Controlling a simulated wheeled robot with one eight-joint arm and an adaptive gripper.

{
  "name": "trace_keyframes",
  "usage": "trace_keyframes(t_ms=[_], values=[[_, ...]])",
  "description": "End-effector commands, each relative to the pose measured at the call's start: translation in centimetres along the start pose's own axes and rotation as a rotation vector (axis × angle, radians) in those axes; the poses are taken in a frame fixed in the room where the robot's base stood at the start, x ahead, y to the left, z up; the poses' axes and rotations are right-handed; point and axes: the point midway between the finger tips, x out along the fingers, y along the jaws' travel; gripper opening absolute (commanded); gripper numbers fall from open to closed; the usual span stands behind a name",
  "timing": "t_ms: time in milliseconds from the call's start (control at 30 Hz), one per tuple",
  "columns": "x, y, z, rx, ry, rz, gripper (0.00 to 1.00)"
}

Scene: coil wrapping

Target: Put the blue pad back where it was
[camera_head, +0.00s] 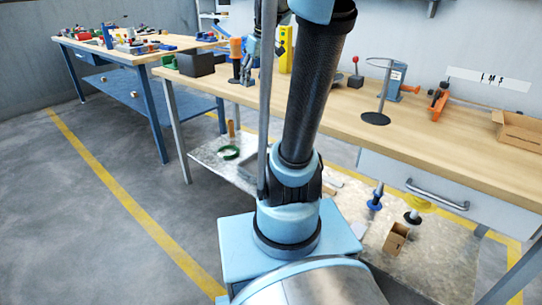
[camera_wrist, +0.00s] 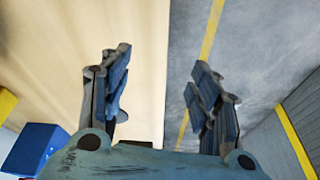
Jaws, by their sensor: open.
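My gripper (camera_wrist: 160,62) is open in the wrist view, with nothing between its fingers. Its left finger is over the light wooden bench top (camera_wrist: 60,50) and its right finger is over the grey floor past the bench edge. A blue block-like thing (camera_wrist: 30,148) with a dark face shows at the lower left of the wrist view, apart from the fingers. I cannot tell whether it is the blue pad. In the head view my arm covers part of the bench, and I cannot make out a blue pad there.
The long bench (camera_head: 440,140) holds a ring stand (camera_head: 376,118), an orange tool (camera_head: 438,100), a cardboard box (camera_head: 518,130) and a dark box (camera_head: 196,63). A second, cluttered table (camera_head: 76,45) stands at the left. The lower shelf holds spools (camera_head: 375,200). Floor at left is clear.

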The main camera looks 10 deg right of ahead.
Motion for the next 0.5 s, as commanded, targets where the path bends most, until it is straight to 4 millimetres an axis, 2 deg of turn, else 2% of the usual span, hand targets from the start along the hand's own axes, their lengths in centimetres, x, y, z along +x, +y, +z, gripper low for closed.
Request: trace_keyframes(t_ms=[33, 100, 367, 500], values=[[0.5, -1.0, 1.9, 0.019, -0.008, 0.005, 0.57], [1.2, -2.0, 4.4, 0.052, -0.020, 0.015, 0.57], [4.4, -5.3, 13.2, 0.170, -0.056, 0.055, 0.57], [6.7, -6.8, 18.0, 0.236, -0.073, 0.080, 0.57]])
